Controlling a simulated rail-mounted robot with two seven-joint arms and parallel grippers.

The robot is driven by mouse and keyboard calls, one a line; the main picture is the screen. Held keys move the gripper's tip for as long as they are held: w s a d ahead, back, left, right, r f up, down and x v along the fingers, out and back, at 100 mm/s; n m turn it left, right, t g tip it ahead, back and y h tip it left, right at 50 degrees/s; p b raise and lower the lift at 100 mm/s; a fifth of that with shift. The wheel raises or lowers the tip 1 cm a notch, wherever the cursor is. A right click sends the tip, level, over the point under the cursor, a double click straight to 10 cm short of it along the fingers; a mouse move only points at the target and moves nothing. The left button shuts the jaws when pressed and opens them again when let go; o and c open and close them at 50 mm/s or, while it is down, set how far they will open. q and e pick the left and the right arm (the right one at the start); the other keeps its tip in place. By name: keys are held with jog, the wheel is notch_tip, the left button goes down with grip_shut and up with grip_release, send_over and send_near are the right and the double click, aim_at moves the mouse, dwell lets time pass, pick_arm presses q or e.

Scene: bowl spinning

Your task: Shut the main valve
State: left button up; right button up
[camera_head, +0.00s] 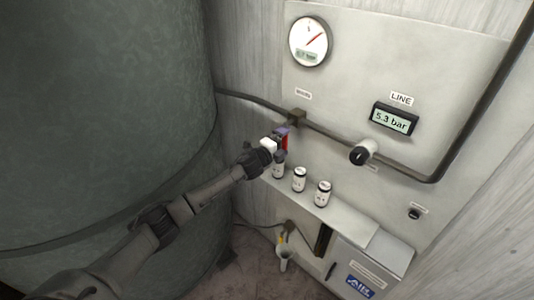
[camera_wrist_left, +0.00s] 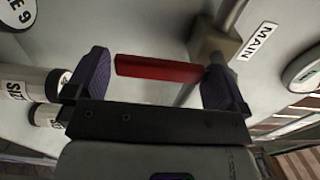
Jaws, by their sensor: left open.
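The main valve's red lever handle (camera_head: 284,142) shows partly behind my left gripper in the head view. In the left wrist view the red handle (camera_wrist_left: 158,69) runs crosswise between the two fingers, with its right end close to the right finger. The valve body (camera_wrist_left: 211,45) sits on the pipe beside the MAIN label (camera_wrist_left: 258,41); it also shows in the head view (camera_head: 297,117). My left gripper (camera_head: 281,141) is open with purple-padded fingers, one on each end side of the handle. Whether a finger touches it I cannot tell. My right gripper is out of view.
White canisters (camera_head: 299,179) stand on a ledge just below the gripper. A dial gauge (camera_head: 309,41), a LINE display (camera_head: 394,119) reading 5.3 bar and a black knob (camera_head: 360,156) are on the panel. A large green tank (camera_head: 95,110) fills the left.

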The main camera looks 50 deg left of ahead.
pick_arm(q)
jog(key=s+d+b, duration=0.1)
jog(key=s, duration=1.1)
jog(key=shift+s, duration=0.25)
jog(key=s+a+f+n+g+y, duration=0.2)
jog(key=a+n+g+y, duration=0.25)
jog(key=n, duration=0.25)
jog(key=s+d+f+n+g+h, duration=0.25)
jog(key=s+d+f, duration=0.35)
jog(key=s+d, duration=0.55)
jog(key=s+d+f+n+g+h, duration=0.2)
jog(key=s+d+f+n+g, duration=0.25)
jog(key=s+d, duration=0.75)
jog(key=s+d+f+n+g+h, duration=0.1)
jog(key=s+d+f+g+h, duration=0.15)
jog(key=s+d+f, duration=0.6)
notch_tip(320, 180, up, 21)
jog(key=d+p, duration=0.1)
jog(key=p, duration=1.8)
jog(key=shift+s+f+y, duration=0.2)
jog(key=shift+s+y, duration=0.15)
